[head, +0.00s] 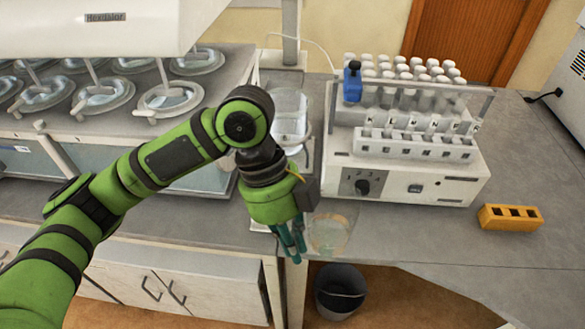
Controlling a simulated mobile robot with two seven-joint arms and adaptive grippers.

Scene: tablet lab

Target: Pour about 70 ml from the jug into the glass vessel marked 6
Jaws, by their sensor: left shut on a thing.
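My left gripper (291,238) points down near the bench's front edge, with its teal fingers shut. A clear jug (332,233) with a little pale liquid at its bottom is right beside the fingers. It appears upright and held by its side, though the grip itself is partly hidden. Several glass vessels (172,98) sit in the dissolution tester at the left, with shafts reaching into them. I cannot read a 6 on any of them. My right gripper is not in view.
The tester's white head (100,25) overhangs the vessels. A clear container (289,112) stands behind my wrist. A white device with tubes (415,175) and a yellow block (510,217) stand at right. A dark bin (340,290) is on the floor.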

